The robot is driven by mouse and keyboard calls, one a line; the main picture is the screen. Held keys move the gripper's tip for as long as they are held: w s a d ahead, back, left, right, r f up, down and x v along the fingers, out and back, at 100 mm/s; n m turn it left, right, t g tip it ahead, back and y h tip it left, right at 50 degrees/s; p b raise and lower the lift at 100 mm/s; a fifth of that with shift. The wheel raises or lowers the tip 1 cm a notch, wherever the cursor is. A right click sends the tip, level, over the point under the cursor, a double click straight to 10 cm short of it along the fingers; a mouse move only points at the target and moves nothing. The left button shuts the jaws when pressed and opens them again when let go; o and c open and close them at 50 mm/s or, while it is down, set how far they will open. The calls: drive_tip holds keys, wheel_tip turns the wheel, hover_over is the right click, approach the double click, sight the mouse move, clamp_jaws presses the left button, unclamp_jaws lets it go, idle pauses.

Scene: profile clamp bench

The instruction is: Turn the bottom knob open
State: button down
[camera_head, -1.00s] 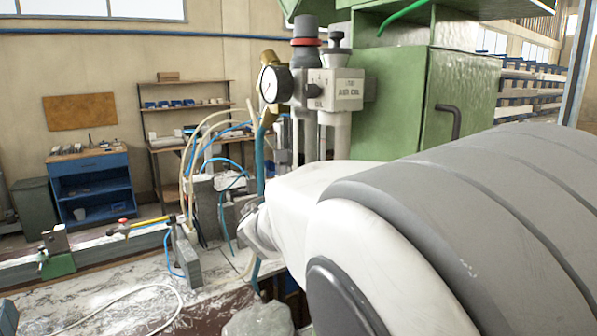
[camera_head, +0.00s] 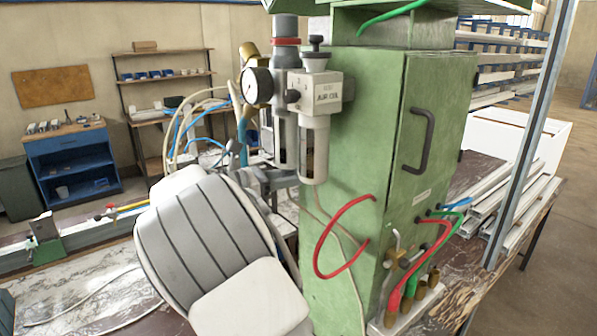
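The air service unit is fixed to the left side of the green cabinet (camera_head: 375,130). It has a round pressure gauge (camera_head: 257,86), a grey top knob with a red ring (camera_head: 286,41), a block marked AIR OIL (camera_head: 328,92) with a small black top knob (camera_head: 316,43), and two hanging bowls. I cannot make out a bottom knob; the underside of the left bowl (camera_head: 286,140) is partly covered by grey metal parts. My gripper (camera_head: 268,180) seems to be these grey parts, just below the left bowl, mostly hidden behind my arm. Its fingers are not clear, nor whether they touch anything.
A red hose (camera_head: 342,232) loops from the cabinet's side. Brass fittings and hoses sit on a manifold (camera_head: 405,305) at its lower front. The cabinet door has a dark handle (camera_head: 420,140). Pale hoses hang left of the gauge. Metal profiles (camera_head: 510,200) lie at right.

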drive_tip(key=shift+s+d+m+g+h, duration=0.1)
drive_tip(key=shift+s+m+g+h, duration=0.1)
drive_tip(key=shift+m+g, duration=0.65)
drive_tip(key=shift+s+a+m+g+h, duration=0.15)
drive_tip(key=shift+m+g, duration=0.35)
drive_tip(key=shift+g, duration=0.7)
drive_tip(key=shift+s+d+m+g+h, duration=0.2)
drive_tip(key=shift+m+g, duration=0.45)
drive_tip(key=shift+g, duration=0.4)
drive_tip(key=shift+r, duration=0.1)
drive_tip(key=c, duration=0.6)
unclamp_jaws()
drive_tip(key=shift+w+a, duration=0.1)
drive_tip(key=shift+a, duration=3.7)
